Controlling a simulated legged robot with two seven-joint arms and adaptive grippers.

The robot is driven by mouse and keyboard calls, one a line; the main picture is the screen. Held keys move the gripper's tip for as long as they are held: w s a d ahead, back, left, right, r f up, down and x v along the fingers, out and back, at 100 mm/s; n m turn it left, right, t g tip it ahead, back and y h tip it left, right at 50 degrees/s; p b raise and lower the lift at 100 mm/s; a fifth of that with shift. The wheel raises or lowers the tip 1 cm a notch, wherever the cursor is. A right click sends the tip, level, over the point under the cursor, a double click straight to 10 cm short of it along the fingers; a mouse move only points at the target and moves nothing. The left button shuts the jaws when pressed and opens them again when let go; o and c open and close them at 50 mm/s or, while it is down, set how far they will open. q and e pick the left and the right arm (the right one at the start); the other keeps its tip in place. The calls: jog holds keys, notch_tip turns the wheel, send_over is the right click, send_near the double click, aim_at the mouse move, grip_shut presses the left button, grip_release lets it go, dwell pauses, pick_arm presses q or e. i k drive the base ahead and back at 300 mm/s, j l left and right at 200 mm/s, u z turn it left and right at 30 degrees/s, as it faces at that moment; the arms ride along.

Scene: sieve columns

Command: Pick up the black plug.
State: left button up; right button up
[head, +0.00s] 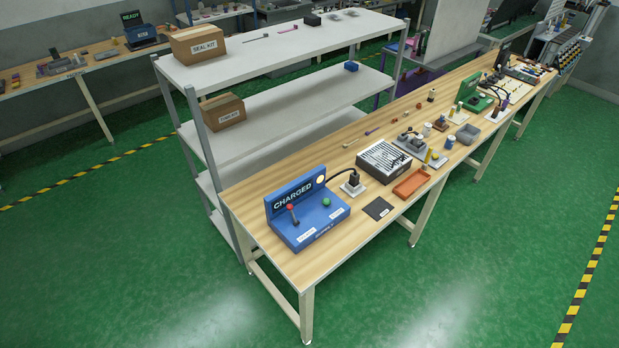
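A black plug (354,179) with a cable stands upright on a small white plate (352,189) on the long wooden bench. Its black cable runs left to the blue box (308,214) marked CHARGED, which has a red-tipped lever and a green knob. Another black cable shows farther along the bench at a green device (477,94); I cannot tell its end clearly. Neither of my grippers is in view.
A grey shelf rack (290,105) with cartons stands along the bench's left side. A black mat (378,208), an orange tray (411,183) and a slotted rack (383,160) lie near the plug. Green floor is open in front and to the right.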

aim_at(354, 179)
jog(key=i+l+u, duration=0.15)
jog(key=l+u, duration=0.15)
jog(key=i+l+u, duration=0.15)
jog(key=l+u, duration=0.5)
jog(key=l, duration=0.2)
jog(key=i+l+u, duration=0.1)
jog(key=l+u, duration=0.25)
jog(key=l, duration=0.1)
